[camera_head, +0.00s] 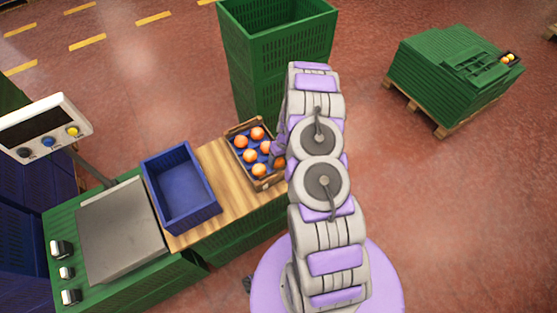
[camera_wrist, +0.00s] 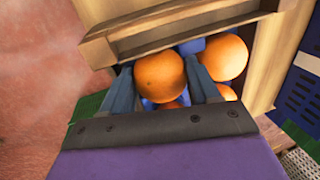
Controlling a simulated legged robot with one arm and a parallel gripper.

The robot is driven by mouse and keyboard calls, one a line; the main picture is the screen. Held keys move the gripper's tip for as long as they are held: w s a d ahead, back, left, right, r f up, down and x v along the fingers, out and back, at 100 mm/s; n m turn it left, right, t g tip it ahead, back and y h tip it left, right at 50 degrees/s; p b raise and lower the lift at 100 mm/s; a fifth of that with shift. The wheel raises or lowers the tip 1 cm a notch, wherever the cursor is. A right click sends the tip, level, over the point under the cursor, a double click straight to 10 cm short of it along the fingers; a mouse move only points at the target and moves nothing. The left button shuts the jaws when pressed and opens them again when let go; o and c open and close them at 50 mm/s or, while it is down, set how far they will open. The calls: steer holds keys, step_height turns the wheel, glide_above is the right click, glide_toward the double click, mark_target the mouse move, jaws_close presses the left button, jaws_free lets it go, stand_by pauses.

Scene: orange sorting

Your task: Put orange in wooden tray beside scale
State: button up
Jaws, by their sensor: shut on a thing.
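My gripper (camera_wrist: 162,85) is shut on an orange (camera_wrist: 160,76), with one finger on each side of it, at the wooden crate (camera_wrist: 145,36). Another orange (camera_wrist: 228,57) lies right of the fingers, and parts of others show below. In the head view the wooden crate (camera_head: 236,129) holds several oranges (camera_head: 250,155) on a blue lining. My arm reaches it from the right and hides part of the gripper. A scale with a grey metal plate (camera_head: 120,230) stands at the left. The tray beside it (camera_head: 212,212) looks blue and empty.
A wooden board (camera_head: 222,168) carries the blue tray and the wooden crate. A tall green crate (camera_head: 275,45) stands behind. The scale's display (camera_head: 40,125) rises at the left. Green crates on a pallet (camera_head: 450,75) stand at the far right, with open floor between.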

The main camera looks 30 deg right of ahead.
steer(key=o, duration=1.2)
steer(key=shift+o, duration=0.8)
steer(key=shift+r, duration=0.1)
steer(key=shift+a+p+v, duration=0.3)
steer(key=shift+p+v, duration=0.25)
steer(key=shift+v, duration=0.7)
steer(key=shift+a+p+v, duration=0.25)
steer(key=shift+p+v, duration=0.25)
steer(key=shift+v, duration=0.8)
steer(key=shift+a+p+v, duration=0.3)
steer(key=shift+p+v, duration=0.25)
steer(key=shift+v, duration=0.7)
steer(key=shift+r, duration=0.2)
